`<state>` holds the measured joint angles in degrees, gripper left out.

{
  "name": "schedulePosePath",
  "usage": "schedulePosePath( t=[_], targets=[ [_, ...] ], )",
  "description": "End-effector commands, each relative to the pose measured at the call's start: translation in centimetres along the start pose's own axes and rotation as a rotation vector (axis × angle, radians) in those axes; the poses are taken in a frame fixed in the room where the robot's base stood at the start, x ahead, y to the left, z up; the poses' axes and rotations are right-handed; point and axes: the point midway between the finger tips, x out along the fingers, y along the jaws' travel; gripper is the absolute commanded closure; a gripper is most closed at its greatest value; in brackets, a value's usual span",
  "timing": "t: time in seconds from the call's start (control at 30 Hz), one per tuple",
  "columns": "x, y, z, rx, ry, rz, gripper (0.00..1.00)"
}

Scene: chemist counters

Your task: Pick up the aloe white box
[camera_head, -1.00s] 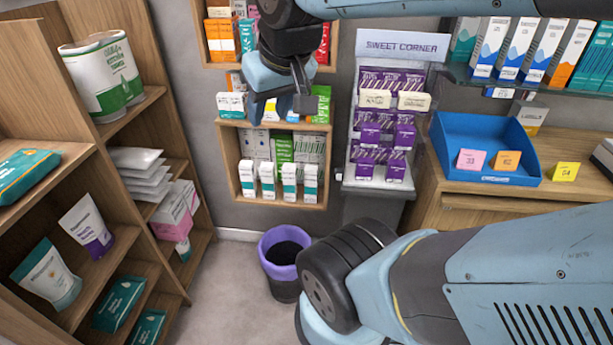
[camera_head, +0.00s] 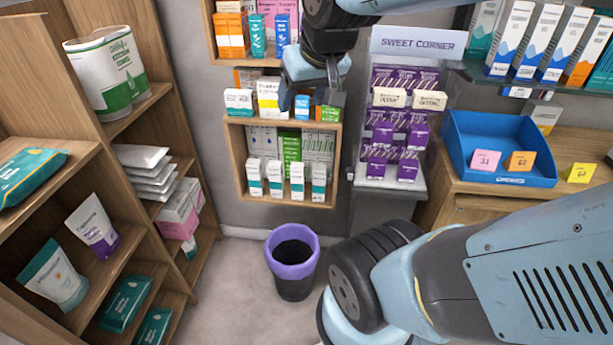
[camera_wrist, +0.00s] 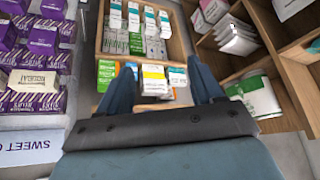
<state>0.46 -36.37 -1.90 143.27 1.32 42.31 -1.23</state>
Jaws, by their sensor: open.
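Several white boxes with teal lower ends (camera_head: 275,178) stand in a row in the wooden wall shelf; they also show in the wrist view (camera_wrist: 133,15). Another white-and-teal box (camera_head: 239,101) stands on top of that shelf, beside a white box with a yellow band (camera_head: 268,95). Both show in the wrist view, the white-and-teal one (camera_wrist: 178,76) right of the yellow-banded one (camera_wrist: 153,76). The labels are too small to tell which is aloe. My gripper (camera_wrist: 160,76) is open and empty, its fingers spread in front of these upper boxes. In the head view, my gripper (camera_head: 308,98) partly hides the shelf-top boxes.
Blue and green boxes (camera_head: 328,114) stand at the shelf top's right end. The purple sweet stand (camera_head: 395,120) is close on the right, with a blue tray (camera_head: 500,150) beyond. A wooden rack (camera_head: 150,200) stands left. A bin (camera_head: 292,262) is on the floor below.

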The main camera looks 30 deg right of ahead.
Motion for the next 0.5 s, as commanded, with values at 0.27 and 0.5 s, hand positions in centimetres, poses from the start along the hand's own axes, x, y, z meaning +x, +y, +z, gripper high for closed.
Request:
schedulePosePath(
  t=[0.27, 0.5],
  targets=[
    [7.8, 0.0, -5.1, 0.077, 0.076, -0.011, 0.34],
    [14.6, 0.9, -8.2, 0.152, 0.152, 0.0, 0.34]
  ],
)
